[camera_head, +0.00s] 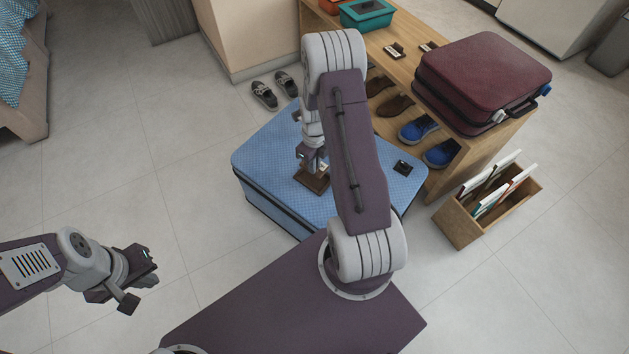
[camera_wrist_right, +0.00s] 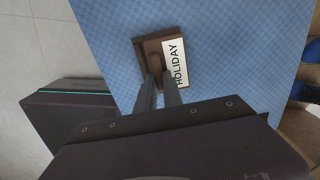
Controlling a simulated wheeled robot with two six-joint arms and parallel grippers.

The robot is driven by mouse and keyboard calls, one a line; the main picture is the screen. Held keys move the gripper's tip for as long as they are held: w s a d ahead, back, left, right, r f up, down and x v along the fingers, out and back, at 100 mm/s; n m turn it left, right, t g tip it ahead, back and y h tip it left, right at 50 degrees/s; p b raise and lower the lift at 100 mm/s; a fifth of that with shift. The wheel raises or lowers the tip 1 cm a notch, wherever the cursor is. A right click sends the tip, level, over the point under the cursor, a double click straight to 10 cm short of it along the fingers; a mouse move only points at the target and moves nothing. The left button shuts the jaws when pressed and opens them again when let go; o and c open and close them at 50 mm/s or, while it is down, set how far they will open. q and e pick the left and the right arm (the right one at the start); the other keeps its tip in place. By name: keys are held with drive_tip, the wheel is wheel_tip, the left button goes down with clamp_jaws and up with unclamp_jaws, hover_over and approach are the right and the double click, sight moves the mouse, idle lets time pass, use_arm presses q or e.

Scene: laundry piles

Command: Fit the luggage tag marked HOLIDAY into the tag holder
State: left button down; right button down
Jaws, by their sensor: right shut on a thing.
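The luggage tag marked HOLIDAY (camera_wrist_right: 176,62) has a white label with black letters. It shows in the right wrist view at the right side of a brown square frame (camera_wrist_right: 143,45), which looks like the tag holder. The frame also shows in the head view (camera_head: 314,183), on top of the blue suitcase (camera_head: 265,150). My right gripper (camera_wrist_right: 163,82) is shut on the tag, at or just above the frame. Whether the tag is seated or only over the frame is not clear. My left gripper (camera_head: 146,286) is open and empty above the floor, left of the suitcase.
A small black piece (camera_head: 403,167) lies on the suitcase's right part. A wooden bench (camera_head: 397,70) behind carries a maroon suitcase (camera_head: 480,75), a teal box (camera_head: 367,14) and small dark tags (camera_head: 394,50). Shoes (camera_head: 418,130) sit below. A wooden file box (camera_head: 487,207) stands right.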

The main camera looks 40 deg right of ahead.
drive_tip(key=shift+s+a+f, duration=0.4)
drive_tip(key=shift+s+f, duration=0.1)
drive_tip(key=shift+s, duration=0.15)
wheel_tip(320, 180, down, 4)
drive_tip(key=b, duration=0.3)
drive_tip(key=shift+f, duration=0.1)
drive_tip(key=c, duration=1.5)
unclamp_jaws()
